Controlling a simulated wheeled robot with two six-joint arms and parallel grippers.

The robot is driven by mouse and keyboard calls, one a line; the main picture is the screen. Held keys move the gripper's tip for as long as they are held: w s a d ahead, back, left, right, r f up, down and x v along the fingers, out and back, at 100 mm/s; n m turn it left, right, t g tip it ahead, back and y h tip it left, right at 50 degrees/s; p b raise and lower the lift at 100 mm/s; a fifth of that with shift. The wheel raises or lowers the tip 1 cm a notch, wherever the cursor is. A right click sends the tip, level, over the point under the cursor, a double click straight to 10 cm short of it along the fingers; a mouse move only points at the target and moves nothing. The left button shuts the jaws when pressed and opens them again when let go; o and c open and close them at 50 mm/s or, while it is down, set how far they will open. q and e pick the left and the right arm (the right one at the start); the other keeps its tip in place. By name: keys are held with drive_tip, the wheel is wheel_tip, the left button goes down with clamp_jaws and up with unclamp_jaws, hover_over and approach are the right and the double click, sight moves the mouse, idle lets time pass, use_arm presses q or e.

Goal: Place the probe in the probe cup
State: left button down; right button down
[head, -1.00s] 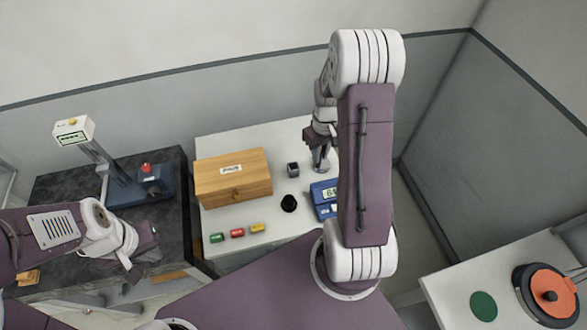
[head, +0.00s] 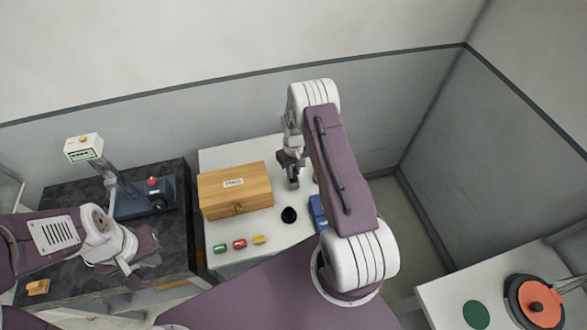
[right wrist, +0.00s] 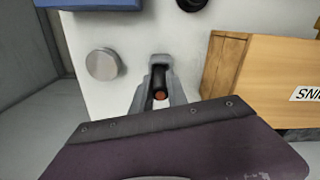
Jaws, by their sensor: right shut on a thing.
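The probe (right wrist: 160,84) is a dark rod with a copper-brown end facing the right wrist camera. My right gripper (right wrist: 160,98) is shut on it, with one grey finger on each side. The probe cup (right wrist: 161,59), a small grey block, shows directly beyond the probe, lined up with it. I cannot tell how far the probe is inside it. In the head view my right gripper (head: 293,183) is low over the white table beside the wooden box and covers most of the cup. My left gripper (head: 132,272) is over the dark bench at left; its jaws are unclear.
A wooden box (head: 235,190), a black round piece (head: 289,215) and a blue device (head: 318,212) stand close around on the white table (head: 270,240). A grey metal disc (right wrist: 102,64) shows in the wrist view. Small coloured blocks (head: 239,244) lie in front.

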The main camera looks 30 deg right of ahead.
drive_tip(key=shift+s+f, duration=0.1)
drive_tip(key=shift+f, duration=0.05)
drive_tip(key=c, duration=1.3)
unclamp_jaws()
